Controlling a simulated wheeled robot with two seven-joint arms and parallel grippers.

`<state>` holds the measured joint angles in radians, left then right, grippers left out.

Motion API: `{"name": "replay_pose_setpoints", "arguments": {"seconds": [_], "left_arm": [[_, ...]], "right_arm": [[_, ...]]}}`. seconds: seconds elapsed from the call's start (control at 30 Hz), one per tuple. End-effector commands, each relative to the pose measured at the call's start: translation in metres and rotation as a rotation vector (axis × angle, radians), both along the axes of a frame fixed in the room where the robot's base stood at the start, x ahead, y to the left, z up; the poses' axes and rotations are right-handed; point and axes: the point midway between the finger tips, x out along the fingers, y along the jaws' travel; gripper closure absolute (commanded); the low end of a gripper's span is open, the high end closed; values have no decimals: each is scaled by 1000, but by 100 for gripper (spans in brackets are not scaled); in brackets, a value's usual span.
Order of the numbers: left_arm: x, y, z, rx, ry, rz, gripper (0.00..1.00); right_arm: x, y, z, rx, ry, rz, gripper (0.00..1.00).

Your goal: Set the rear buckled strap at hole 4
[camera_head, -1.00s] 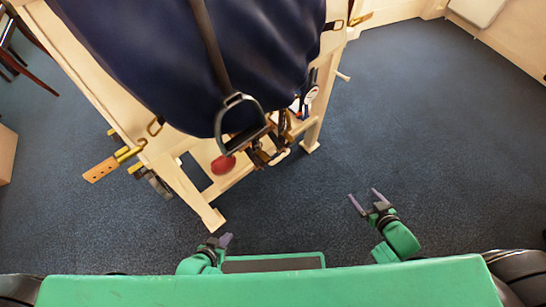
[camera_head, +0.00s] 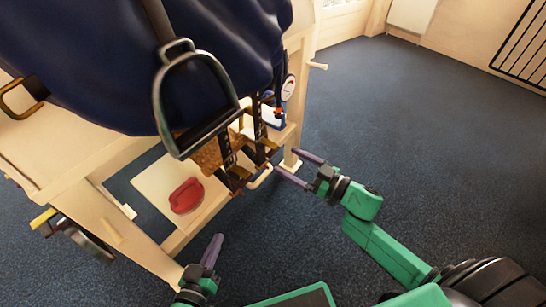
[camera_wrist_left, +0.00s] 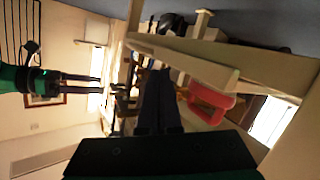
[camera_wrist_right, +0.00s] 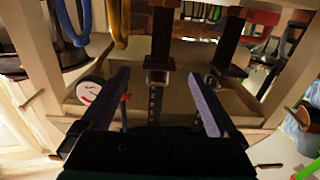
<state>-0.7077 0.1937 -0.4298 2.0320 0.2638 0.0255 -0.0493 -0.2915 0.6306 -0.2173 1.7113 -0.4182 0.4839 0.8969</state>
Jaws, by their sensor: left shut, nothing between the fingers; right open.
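Two dark straps with buckles hang below the navy saddle (camera_head: 95,60). In the head view one strap (camera_head: 227,152) is nearer the stirrup and the other (camera_head: 257,118) is nearer the dial gauge. In the right wrist view the strap nearer the gauge (camera_wrist_right: 155,103) hangs with a row of holes below its buckle. The other strap (camera_wrist_right: 212,83) is to its right. I cannot tell which is the rear one. My right gripper (camera_head: 287,160) is open, its fingers appearing either side of the gauge-side strap, apparently short of it. My left gripper (camera_head: 219,236) is shut and empty, low before the stand.
A metal stirrup (camera_head: 192,105) hangs in front of the saddle. A red object (camera_head: 186,196) lies on the wooden stand's lower shelf (camera_head: 150,185). A dial gauge (camera_head: 289,88) is right of the straps. The blue floor to the right is clear.

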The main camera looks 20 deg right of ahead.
Motion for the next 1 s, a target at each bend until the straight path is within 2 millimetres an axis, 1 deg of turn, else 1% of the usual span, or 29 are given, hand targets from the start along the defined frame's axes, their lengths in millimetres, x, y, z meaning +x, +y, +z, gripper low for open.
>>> {"name": "replay_pose_setpoints", "arguments": {"seconds": [0.03,0.2,0.47,0.5,0.7,0.8,0.9,1.0], "left_arm": [[10,0,7,-6,-40,7,100],[37,2,47,-24,-164,27,100],[69,7,110,-52,-356,57,100],[73,8,120,-56,-388,62,100],[88,12,172,-81,-540,83,100],[91,14,192,-91,-598,92,100],[93,16,205,-97,-635,97,100],[93,16,211,-99,-650,99,100]], "right_arm": [[6,4,-1,-1,-4,0,5],[14,11,-1,0,0,-1,5],[29,22,-1,1,-1,-1,5],[31,23,-1,0,0,-2,5],[42,32,-1,1,-1,-1,5],[47,35,-1,-1,1,-2,5],[49,38,-1,-1,1,-1,5],[50,39,-1,0,1,-1,5]]}}
